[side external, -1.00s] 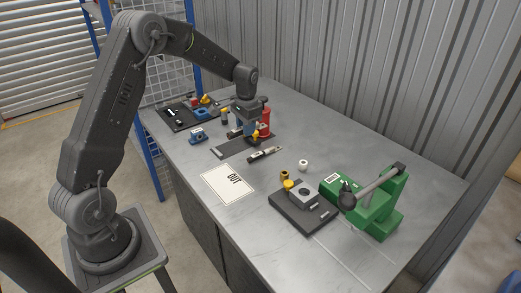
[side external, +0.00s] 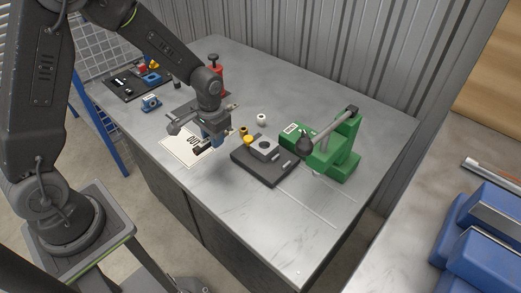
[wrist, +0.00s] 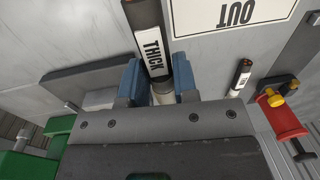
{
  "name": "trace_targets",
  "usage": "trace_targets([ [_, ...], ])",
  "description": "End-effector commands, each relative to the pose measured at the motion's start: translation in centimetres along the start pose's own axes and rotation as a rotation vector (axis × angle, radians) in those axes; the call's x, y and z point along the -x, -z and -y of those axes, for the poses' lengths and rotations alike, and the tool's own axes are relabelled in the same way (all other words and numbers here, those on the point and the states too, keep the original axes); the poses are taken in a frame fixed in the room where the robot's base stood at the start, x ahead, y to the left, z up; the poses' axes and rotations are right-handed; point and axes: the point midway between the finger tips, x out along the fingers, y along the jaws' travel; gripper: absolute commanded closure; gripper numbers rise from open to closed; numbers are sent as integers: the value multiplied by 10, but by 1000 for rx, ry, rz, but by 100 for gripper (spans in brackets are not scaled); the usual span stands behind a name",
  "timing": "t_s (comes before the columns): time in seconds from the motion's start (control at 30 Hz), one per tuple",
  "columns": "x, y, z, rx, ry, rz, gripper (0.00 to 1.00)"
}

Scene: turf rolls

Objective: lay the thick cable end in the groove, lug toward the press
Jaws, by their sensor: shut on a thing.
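The thick cable end (wrist: 152,40) is a dark cylinder with a white THICK label. My gripper (wrist: 160,90) is shut on it, with blue fingers on both sides of a pale section below the label. In the side view my gripper (side external: 212,140) is over the near side of the bench, beside the OUT card, with the dark cable end (side external: 203,149) at its fingers. The green press (side external: 325,150) stands to the right, its long lever raised at a slant. A dark base (side external: 262,170) carrying a grey block (side external: 264,149) lies between them. I cannot make out the groove.
The OUT card (wrist: 240,12) lies flat on the bench. Another labelled cable end (wrist: 240,76) lies near it. Yellow pieces (side external: 247,139) and a white ring (side external: 261,119) stand close to the dark base. A red thing (side external: 216,78) stands behind. The front of the bench is clear.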

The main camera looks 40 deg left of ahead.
Motion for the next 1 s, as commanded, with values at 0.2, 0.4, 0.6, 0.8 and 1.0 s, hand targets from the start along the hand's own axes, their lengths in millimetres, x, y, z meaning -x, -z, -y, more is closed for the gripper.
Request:
trace_targets([
  [0.2,0,0,0,0,0,0,100],
  [0.4,0,0,0,0,0,0,100],
  [0.6,7,1,1,1,0,-3,100],
  [0.8,45,2,4,0,1,-8,100],
  [1.0,86,1,7,1,0,-6,100],
])
